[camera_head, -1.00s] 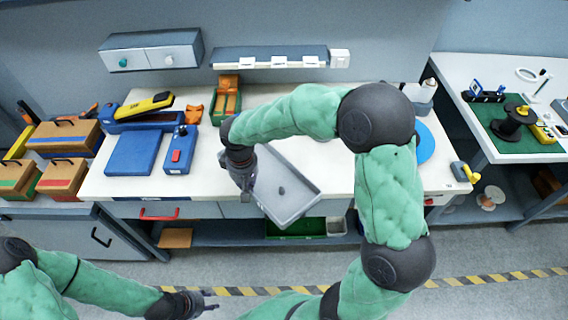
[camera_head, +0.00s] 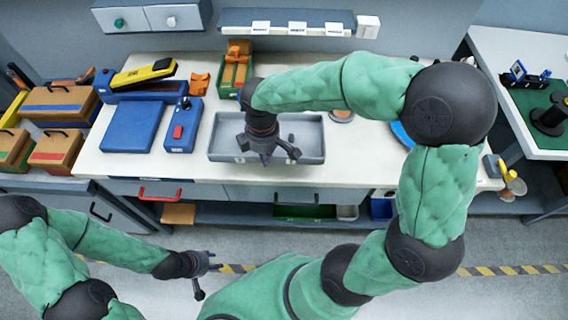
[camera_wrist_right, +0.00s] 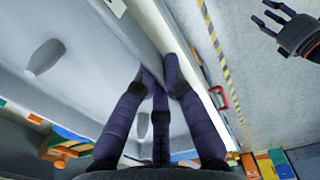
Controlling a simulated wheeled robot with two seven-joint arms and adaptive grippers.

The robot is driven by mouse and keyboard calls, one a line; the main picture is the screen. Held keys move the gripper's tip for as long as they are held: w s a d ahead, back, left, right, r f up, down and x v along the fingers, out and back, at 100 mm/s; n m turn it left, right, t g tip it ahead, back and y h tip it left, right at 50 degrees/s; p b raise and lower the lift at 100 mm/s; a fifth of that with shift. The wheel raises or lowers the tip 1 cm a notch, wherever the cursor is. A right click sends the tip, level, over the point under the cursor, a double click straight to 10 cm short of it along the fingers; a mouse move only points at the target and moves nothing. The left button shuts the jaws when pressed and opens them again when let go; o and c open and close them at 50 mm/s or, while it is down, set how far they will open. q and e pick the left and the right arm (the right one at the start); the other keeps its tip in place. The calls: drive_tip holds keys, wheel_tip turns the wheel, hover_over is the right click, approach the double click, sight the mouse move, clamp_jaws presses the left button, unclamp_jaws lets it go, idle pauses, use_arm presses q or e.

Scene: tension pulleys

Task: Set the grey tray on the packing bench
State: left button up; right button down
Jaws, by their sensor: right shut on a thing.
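The grey tray (camera_head: 312,130) is level over the front middle of the white-topped bench (camera_head: 345,172), its long side along the front edge. I cannot tell whether it touches the top. My right gripper (camera_head: 268,158) is at the tray's near side, partly covering it. In the right wrist view, my right gripper's fingers (camera_wrist_right: 158,75) close on the rim of the tray (camera_wrist_right: 75,90), and a small knob-like bump shows on its floor. My left gripper (camera_head: 207,281) is open and empty, low in front of the bench; it also shows in the right wrist view (camera_wrist_right: 278,18).
A blue pad (camera_head: 132,127) and a blue box with a red switch (camera_head: 183,127) lie left of the tray. A green and orange holder (camera_head: 236,68) stands behind it. My right arm crosses over the bench's right half. A side table (camera_head: 515,50) stands at right.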

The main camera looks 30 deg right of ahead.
drive_tip(key=b, duration=0.2)
hover_over(284, 169)
drive_tip(key=f, duration=0.6)
drive_tip(key=shift+s+a, duration=0.1)
drive_tip(key=shift+a, duration=0.15)
drive_tip(key=f, duration=0.1)
drive_tip(key=f+b, duration=0.2)
drive_tip(key=shift+d+f, duration=0.25)
drive_tip(key=shift+f, duration=0.05)
drive_tip(key=shift+r, duration=0.1)
drive_tip(key=c, duration=1.3)
unclamp_jaws()
drive_tip(key=shift+f, duration=0.2)
drive_tip(key=shift+r, duration=0.1)
wheel_tip(284, 169, up, 12)
drive_tip(key=p, duration=0.4)
drive_tip(key=shift+r, duration=0.1)
